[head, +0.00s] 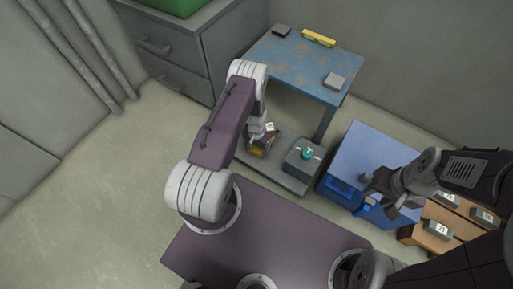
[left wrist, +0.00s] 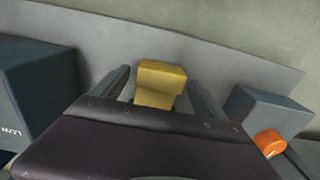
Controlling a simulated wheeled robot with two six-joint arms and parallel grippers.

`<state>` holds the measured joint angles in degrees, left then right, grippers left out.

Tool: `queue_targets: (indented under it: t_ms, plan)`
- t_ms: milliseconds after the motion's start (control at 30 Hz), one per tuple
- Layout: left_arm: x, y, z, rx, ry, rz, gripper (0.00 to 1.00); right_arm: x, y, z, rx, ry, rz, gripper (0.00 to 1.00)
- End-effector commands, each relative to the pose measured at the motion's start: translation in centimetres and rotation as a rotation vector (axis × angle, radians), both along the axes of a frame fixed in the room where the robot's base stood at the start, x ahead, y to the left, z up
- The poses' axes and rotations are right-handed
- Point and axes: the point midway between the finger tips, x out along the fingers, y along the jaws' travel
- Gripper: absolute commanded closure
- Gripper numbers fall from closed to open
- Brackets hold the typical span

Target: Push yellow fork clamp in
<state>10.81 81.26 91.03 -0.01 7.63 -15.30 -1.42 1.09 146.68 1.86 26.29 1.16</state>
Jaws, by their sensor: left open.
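The yellow fork clamp (left wrist: 160,82) is a blocky yellow piece in the left wrist view, ahead of my left gripper (left wrist: 157,78). The two dark fingers stand apart on either side of it, with gaps visible. Its lower part is hidden behind the gripper body. In the head view the left gripper (head: 260,134) points down at a yellow-brown piece (head: 262,150) on the low grey shelf, largely covered by my arm. My right gripper (head: 378,184) hangs over the blue box at the right; its finger gap is unclear.
A grey box with a teal knob (head: 307,154) stands right of the left gripper. A worn blue table (head: 300,65) rises behind. The wrist view shows a dark box (left wrist: 38,95) at left and an orange knob (left wrist: 269,143) at right. A blue box (head: 372,150) stands further right.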

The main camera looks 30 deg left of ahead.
Motion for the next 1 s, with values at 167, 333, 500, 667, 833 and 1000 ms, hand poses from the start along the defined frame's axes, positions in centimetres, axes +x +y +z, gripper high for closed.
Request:
queue_targets:
  t_ms: [167, 333, 500, 667, 833, 1000]
  plan:
    - [0.1, 0.0, 5.0, 0.001, -0.003, 0.0, 0.16, 0.0, 0.0, 4.0, 0.0, 0.0, 0.0, 0.62]
    - [0.1, 0.0, 7.6, 0.001, -0.003, -0.001, 0.16, 0.0, 0.0, 5.7, 0.0, 0.0, 0.0, 0.62]
    - [0.1, 0.0, 7.4, 0.001, -0.002, -0.001, 0.16, 0.0, 0.0, 5.4, 0.0, 0.0, 0.0, 0.62]
    - [0.1, 0.0, 7.4, 0.001, -0.003, -0.001, 0.16, 0.0, 0.0, 5.4, 0.0, 0.0, 0.0, 0.62]
    - [0.1, 0.0, 7.4, 0.001, -0.003, -0.001, 0.16, 0.0, 0.0, 5.4, 0.0, 0.0, 0.0, 0.62]
    - [3.0, -0.3, 10.8, 0.012, -0.064, -0.022, 0.16, 0.0, 0.0, 6.5, 0.0, 0.0, 0.0, 0.62]
